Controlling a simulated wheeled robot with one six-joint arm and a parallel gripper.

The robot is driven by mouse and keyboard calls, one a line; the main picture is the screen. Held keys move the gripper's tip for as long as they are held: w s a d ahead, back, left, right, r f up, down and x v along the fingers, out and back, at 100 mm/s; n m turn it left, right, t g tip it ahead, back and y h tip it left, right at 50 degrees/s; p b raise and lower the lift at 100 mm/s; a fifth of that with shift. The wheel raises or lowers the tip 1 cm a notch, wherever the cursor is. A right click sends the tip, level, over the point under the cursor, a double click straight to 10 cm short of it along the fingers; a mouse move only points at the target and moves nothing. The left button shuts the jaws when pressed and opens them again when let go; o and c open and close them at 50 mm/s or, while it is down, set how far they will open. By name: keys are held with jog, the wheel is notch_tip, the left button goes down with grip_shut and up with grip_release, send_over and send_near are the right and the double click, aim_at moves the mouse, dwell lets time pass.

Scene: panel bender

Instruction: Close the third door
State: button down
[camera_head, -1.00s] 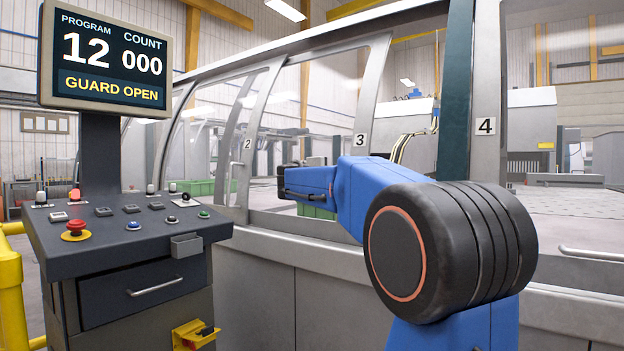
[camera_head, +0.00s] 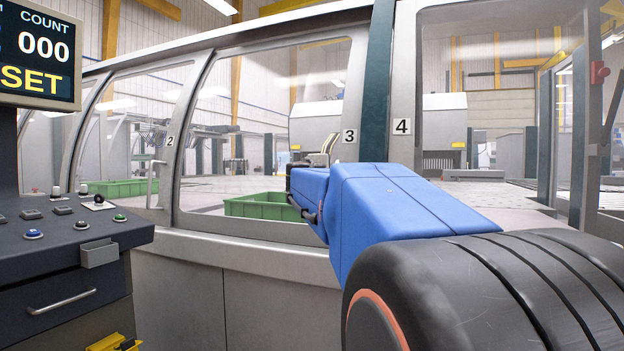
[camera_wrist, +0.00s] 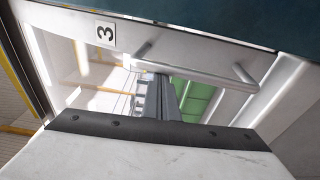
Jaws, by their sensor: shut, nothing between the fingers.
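The third door (camera_head: 345,95), a glazed panel in a pale metal frame marked 3, stands with its right edge up against the dark green post (camera_head: 377,90). I see no gap between them in the head view. In the wrist view its label (camera_wrist: 105,32) and its pale bar handle (camera_wrist: 205,72) show close up. My gripper (camera_wrist: 163,88) is shut and empty, its fingertips at the handle bar near the handle's left end. Whether they touch it I cannot tell. In the head view my blue arm hides the handle and the fingers.
The control console (camera_head: 60,240) stands at the left, its screen (camera_head: 38,52) partly cut off and reading "SET". Door 2's frame (camera_head: 185,120) is left of door 3, and door 4's label (camera_head: 401,126) is right of the post. Green bins (camera_head: 262,207) lie behind the glass.

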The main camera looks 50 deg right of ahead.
jog(key=shift+s+d, duration=0.25)
jog(key=shift+s, duration=0.5)
jog(key=shift+s, duration=0.1)
